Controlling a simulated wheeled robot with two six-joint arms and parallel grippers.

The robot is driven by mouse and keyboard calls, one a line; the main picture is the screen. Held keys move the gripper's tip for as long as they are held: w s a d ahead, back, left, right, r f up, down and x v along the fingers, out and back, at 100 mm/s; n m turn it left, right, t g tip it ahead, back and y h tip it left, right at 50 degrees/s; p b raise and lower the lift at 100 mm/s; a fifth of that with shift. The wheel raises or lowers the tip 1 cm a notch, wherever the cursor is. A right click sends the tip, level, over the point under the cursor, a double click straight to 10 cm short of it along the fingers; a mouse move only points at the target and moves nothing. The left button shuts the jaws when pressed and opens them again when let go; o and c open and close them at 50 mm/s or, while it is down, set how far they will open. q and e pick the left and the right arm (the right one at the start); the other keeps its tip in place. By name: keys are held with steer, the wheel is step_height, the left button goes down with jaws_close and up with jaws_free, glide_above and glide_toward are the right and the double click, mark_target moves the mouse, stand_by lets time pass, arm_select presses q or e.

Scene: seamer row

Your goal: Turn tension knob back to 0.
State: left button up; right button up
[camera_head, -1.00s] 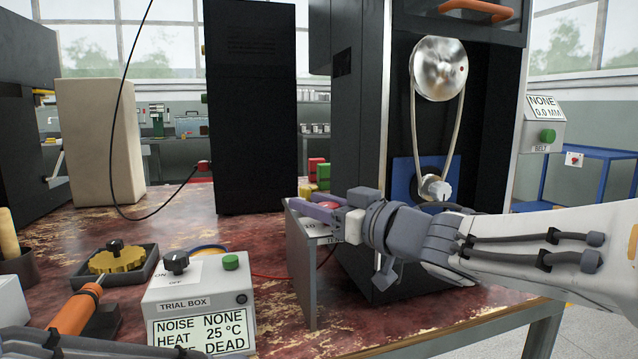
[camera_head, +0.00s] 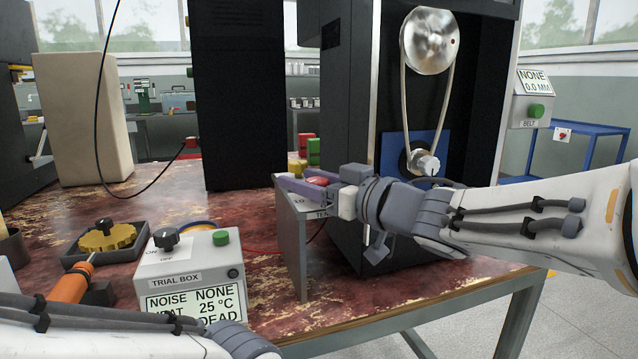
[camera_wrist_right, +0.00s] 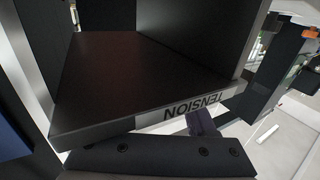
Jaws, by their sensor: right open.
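The tension stand is a grey plate bracket (camera_head: 293,245) at the table's right front, its label partly covered by my arm. Its TENSION label (camera_wrist_right: 197,106) reads upside down in the right wrist view. A red knob (camera_head: 317,181) shows on its top, partly hidden by my right gripper. My right gripper (camera_head: 295,178) is open, its purple fingers over the top of the stand with the red knob between them in the picture. I cannot tell whether they touch it. The scale and the knob's pointer are hidden. My left forearm crosses the bottom left; its gripper is out of frame.
The black machine with a belt and pulley (camera_head: 430,40) stands just behind my right arm. The trial box (camera_head: 190,270) stands left of the stand, reading NOISE NONE and 25 °C. A belt readout (camera_head: 535,82) shows NONE, 0.0 MM.

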mark_target(327, 183)
steer(key=p+v, duration=0.1)
steer(key=v, duration=0.2)
steer(key=p+v, duration=0.4)
steer(key=v, duration=0.1)
steer(key=shift+s+d+r, duration=0.15)
steer(key=shift+d+r, duration=0.15)
steer(key=shift+d, duration=0.1)
steer(key=shift+s+d+f+p, duration=0.25)
steer(key=shift+s+d+p, duration=0.25)
steer(key=shift+p, duration=0.3)
steer(key=shift+a, duration=0.1)
